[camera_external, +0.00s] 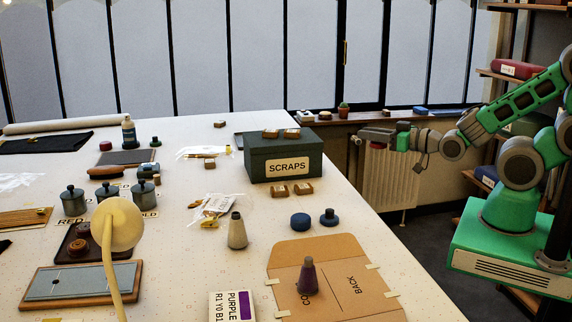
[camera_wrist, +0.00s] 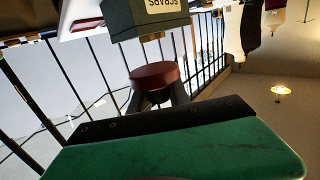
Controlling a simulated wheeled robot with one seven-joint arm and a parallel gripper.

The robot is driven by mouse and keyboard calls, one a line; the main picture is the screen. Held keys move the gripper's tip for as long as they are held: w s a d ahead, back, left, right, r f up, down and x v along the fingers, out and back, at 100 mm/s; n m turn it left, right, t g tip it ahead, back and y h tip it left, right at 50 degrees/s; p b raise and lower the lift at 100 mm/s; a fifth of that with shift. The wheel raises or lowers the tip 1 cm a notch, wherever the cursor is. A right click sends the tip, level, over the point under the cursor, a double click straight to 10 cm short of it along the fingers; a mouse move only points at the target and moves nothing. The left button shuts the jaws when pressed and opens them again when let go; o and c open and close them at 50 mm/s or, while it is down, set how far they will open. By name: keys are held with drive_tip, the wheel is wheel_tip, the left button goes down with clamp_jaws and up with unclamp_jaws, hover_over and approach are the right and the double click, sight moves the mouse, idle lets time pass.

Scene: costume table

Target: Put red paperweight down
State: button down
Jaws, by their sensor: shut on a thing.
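The red paperweight is a round, dark red disc (camera_wrist: 155,75) in the wrist view. My gripper (camera_wrist: 158,96) is shut on it, with a dark finger at either side of its lower part. In the external view my gripper (camera_external: 376,137) is out past the table's right edge, in front of the radiator. The paperweight is held in the air, apart from the table (camera_external: 352,237).
A dark green SCRAPS box (camera_external: 285,158) stands near the table's right edge, with small wooden blocks on and before it. A cardboard folder (camera_external: 335,282) bears a purple-grey cone (camera_external: 307,278).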

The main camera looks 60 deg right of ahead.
drive_tip(key=shift+a, duration=0.1)
drive_tip(key=n+g+y, duration=0.1)
drive_tip(key=n+y, duration=0.3)
drive_tip(key=y, duration=0.3)
hover_over(347, 218)
wheel_tip(347, 218, down, 6)
drive_tip(key=shift+a+r+n, duration=0.1)
drive_tip(key=shift+a+n, duration=0.05)
drive_tip(key=shift+n, duration=0.15)
wheel_tip(347, 218, down, 10)
drive_tip(key=b, duration=0.7)
drive_tip(key=shift+r, duration=0.2)
